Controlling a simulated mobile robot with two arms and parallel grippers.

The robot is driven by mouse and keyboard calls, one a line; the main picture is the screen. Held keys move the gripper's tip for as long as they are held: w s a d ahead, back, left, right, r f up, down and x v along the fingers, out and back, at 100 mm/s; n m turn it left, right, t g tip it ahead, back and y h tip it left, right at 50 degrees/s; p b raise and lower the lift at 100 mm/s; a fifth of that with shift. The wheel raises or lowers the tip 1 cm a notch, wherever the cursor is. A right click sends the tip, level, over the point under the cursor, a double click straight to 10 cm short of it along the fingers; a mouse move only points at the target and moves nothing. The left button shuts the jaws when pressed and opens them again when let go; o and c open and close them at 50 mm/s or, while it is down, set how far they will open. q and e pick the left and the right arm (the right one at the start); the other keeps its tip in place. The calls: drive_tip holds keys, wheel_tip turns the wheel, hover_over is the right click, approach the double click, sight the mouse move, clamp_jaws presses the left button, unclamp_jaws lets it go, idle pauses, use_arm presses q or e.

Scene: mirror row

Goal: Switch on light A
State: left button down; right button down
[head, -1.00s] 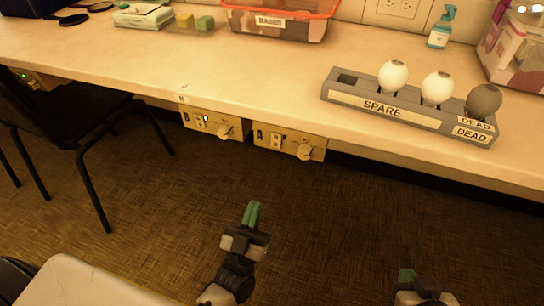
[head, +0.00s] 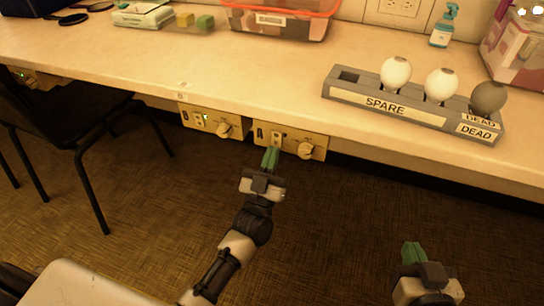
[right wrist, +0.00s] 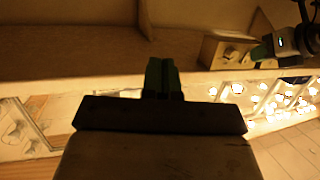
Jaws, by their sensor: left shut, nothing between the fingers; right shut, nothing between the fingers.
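The control box marked A (head: 318,152) hangs under the counter's front edge, with a rocker switch (head: 277,139) on its left half and a round pale knob (head: 305,150) on its right. I see no green light on it. My left gripper (head: 270,158) is shut and empty, its green fingertips just below and in front of the switch in the head view. I cannot tell whether they touch the box. My right gripper (head: 413,252) is shut and empty, low at the right; its green fingers also show in the right wrist view (right wrist: 162,75).
Box B (head: 236,123), with a green light, hangs just left of box A. A black chair (head: 75,125) stands at the left. On the counter are a grey bulb holder (head: 345,95), a red-rimmed bin (head: 300,28) and a spray bottle (head: 442,30). Several lit bulbs (right wrist: 255,98) show in the wrist view.

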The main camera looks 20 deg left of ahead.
drive_tip(key=shift+r, duration=0.1)
idle(0.3)
use_arm(q)
drive_tip(key=shift+w+f+b, duration=0.2)
drive_tip(key=shift+w+b, duration=0.1)
drive_tip(key=shift+b, duration=0.35)
drive_tip(key=shift+r, duration=0.1)
use_arm(e)
drive_tip(key=r+t, duration=0.3)
drive_tip(key=shift+w+a+y, duration=0.3)
drive_tip(key=shift+w+a, duration=0.1)
